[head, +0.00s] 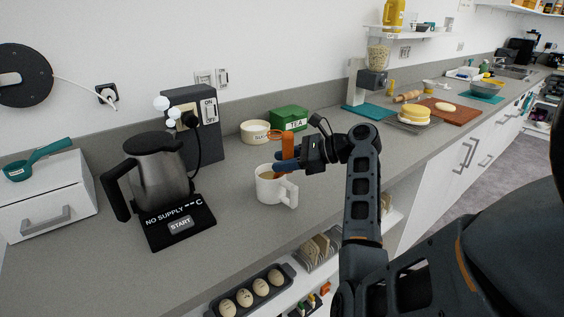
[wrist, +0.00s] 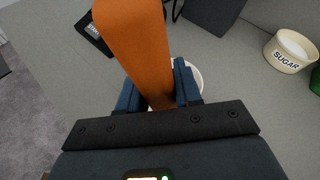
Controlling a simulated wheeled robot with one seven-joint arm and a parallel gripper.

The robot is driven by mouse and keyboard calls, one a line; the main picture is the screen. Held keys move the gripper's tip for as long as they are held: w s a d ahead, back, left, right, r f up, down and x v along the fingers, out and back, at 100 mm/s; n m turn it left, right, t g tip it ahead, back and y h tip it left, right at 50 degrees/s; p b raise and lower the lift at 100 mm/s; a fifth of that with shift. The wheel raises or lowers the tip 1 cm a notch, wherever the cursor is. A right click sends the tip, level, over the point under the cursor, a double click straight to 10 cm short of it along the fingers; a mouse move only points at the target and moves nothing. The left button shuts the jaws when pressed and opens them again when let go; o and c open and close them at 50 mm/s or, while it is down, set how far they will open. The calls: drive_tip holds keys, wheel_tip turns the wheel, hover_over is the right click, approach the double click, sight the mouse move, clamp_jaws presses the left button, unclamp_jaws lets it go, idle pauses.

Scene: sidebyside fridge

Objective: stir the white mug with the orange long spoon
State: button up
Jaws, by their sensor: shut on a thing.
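The white mug (head: 276,188) stands upright on the grey counter and holds a brownish liquid. My gripper (head: 285,165) is just above the mug's rim at its back right. It is shut on the orange long spoon (head: 288,146), whose handle sticks up above the fingers. In the wrist view the spoon's broad orange handle (wrist: 135,40) rises between the blue fingers (wrist: 160,95). Part of the mug's white rim (wrist: 200,77) shows behind them. The spoon's lower end is hidden, so I cannot tell how deep it is in the mug.
A kettle (head: 158,172) on its base stands left of the mug. Behind are a sugar pot (head: 255,132) and a green tea box (head: 289,119). An egg tray (head: 252,293) and a toast rack (head: 318,250) are below the counter's front edge.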

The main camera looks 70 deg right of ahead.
drive_tip(key=shift+w+d, duration=0.35)
drive_tip(key=shift+d, duration=0.1)
drive_tip(key=shift+w+a+f, duration=0.1)
drive_tip(key=shift+w+a, duration=0.1)
drive_tip(key=shift+a, duration=0.4)
drive_tip(key=shift+d, duration=0.1)
drive_tip(key=shift+r, duration=0.2)
drive_tip(key=shift+r+p, duration=0.55)
drive_tip(key=shift+r, duration=0.6)
drive_tip(key=shift+s+a+r, duration=0.1)
drive_tip(key=shift+a+r, duration=0.1)
drive_tip(key=shift+r, duration=0.95)
drive_tip(key=shift+a+r, duration=0.15)
drive_tip(key=shift+r, duration=0.95)
drive_tip(key=shift+s+a+r, duration=0.1)
drive_tip(key=shift+a+r, duration=0.1)
drive_tip(key=shift+r, duration=0.95)
